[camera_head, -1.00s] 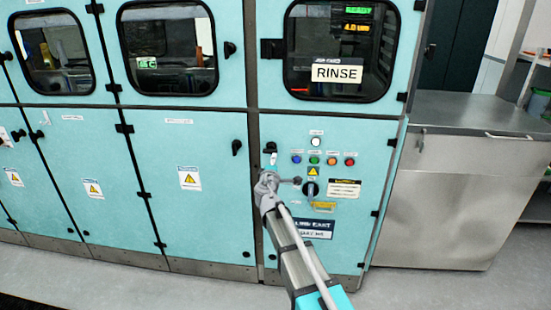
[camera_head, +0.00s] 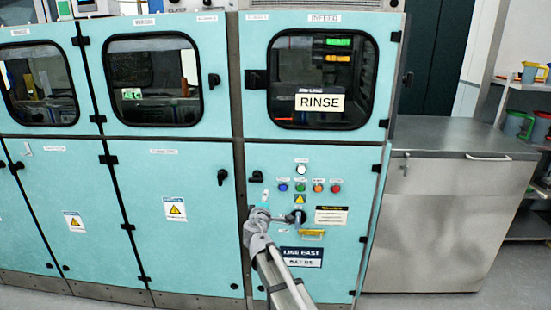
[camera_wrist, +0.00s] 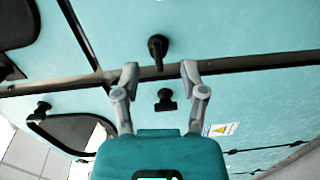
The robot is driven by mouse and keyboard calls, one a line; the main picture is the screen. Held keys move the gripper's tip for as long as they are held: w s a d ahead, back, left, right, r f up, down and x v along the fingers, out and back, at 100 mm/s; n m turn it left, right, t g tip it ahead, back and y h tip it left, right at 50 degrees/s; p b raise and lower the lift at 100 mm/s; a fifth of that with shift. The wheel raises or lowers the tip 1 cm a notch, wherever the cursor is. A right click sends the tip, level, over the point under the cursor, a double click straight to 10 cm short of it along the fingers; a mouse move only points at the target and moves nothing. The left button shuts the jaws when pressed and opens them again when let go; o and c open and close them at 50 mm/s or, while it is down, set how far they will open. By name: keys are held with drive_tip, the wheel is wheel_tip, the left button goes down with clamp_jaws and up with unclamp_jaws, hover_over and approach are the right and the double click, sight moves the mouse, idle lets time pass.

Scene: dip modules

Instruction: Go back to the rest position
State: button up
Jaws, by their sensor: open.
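My gripper (camera_wrist: 160,76) shows in the wrist view with its two grey fingers apart and nothing between them. Teal cabinet doors lie beyond the fingers, with a black handle (camera_wrist: 158,48) and a black latch (camera_wrist: 165,100) near the gap. I cannot tell whether a finger touches them. In the head view my arm reaches up from the bottom towards the RINSE cabinet (camera_head: 210,250). Its end is in front of the lower control panel, left of the black rotary switch (camera_head: 297,217). The fingers are not clear there.
Coloured buttons (camera_head: 318,188) sit above the switch. The RINSE window (camera_head: 320,82) is above the panel. A steel counter (camera_head: 450,210) stands to the right, with a shelf (camera_head: 515,190) of containers beyond. Grey floor (camera_head: 410,300) shows at the bottom right.

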drive_tip(key=s+d+f+m+g+h, duration=0.2)
drive_tip(key=s+d+f+m+g, duration=0.35)
drive_tip(key=d, duration=0.55)
drive_tip(key=s+d+f+m+g+h, duration=0.35)
drive_tip(key=s+d+f+m, duration=0.2)
drive_tip(key=d, duration=0.45)
drive_tip(key=s+d+f+m+g+y, duration=0.1)
drive_tip(key=s+f+m+g+y, duration=0.25)
drive_tip(key=s, duration=0.45)
drive_tip(key=s+d+f+m+g+y, duration=0.25)
drive_tip(key=s+f+g, duration=0.2)
drive_tip(key=s, duration=0.45)
wheel_tip(320, 180, up, 18)
drive_tip(key=s+a+y+p, duration=0.1)
drive_tip(key=p, duration=1.6)
drive_tip(key=shift+s+n+g, duration=0.15)
drive_tip(key=shift+n+g, duration=0.15)
drive_tip(key=shift+n, duration=0.1)
drive_tip(key=shift+o, duration=0.3)
